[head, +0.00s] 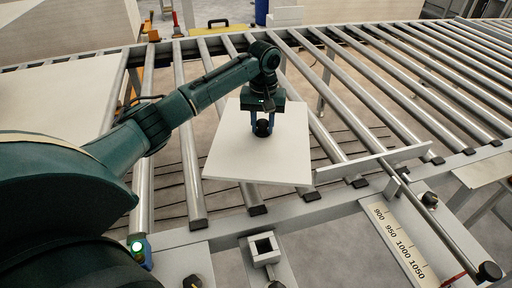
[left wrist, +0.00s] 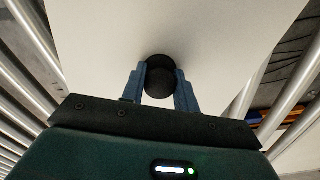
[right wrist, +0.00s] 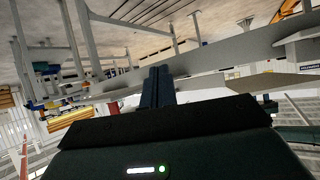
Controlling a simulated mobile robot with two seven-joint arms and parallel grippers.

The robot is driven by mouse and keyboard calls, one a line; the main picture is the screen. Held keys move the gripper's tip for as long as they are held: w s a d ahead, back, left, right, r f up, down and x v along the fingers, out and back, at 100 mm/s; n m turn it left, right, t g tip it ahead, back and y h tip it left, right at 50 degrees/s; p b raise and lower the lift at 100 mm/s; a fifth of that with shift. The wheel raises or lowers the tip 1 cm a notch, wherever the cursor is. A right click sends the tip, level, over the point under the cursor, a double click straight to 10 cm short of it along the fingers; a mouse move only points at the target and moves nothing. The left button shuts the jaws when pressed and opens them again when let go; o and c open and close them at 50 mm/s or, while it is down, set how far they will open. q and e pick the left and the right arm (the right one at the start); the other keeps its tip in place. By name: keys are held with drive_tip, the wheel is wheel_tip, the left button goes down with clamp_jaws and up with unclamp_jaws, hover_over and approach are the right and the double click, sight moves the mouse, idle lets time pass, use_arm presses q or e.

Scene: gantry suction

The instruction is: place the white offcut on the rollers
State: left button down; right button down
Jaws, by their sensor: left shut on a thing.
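The white offcut (head: 245,163) is a flat, pale board over the rollers (head: 188,140) in the middle of the head view. I cannot tell whether it rests on them or hangs just above. A round black suction cup (left wrist: 158,78) stands on its top face. My left gripper (head: 262,124) is shut on this cup, with one blue finger on each side in the left wrist view. The offcut fills most of that view, with rollers showing on both sides. My right gripper (right wrist: 157,88) is away from the offcut, its fingers together with nothing seen between them.
A metal stop bar (head: 375,163) lies slantwise at the offcut's right corner. A scale plate (head: 400,240) with numbers is on the near right. A square-holed block (head: 263,249) stands on the front. Rollers to the right are bare. A large white board (head: 60,100) lies at the left.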

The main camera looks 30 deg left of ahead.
sight(263, 122)
use_arm(q)
drive_tip(key=shift+f, duration=3.45)
drive_tip(key=shift+f, duration=0.1)
drive_tip(key=c, duration=1.1)
unclamp_jaws()
drive_tip(key=shift+f, duration=0.1)
drive_tip(key=shift+o, duration=0.2)
wheel_tip(263, 122, up, 12)
drive_tip(key=shift+f, duration=0.15)
drive_tip(key=shift+r, duration=0.3)
drive_tip(key=shift+s, duration=0.1)
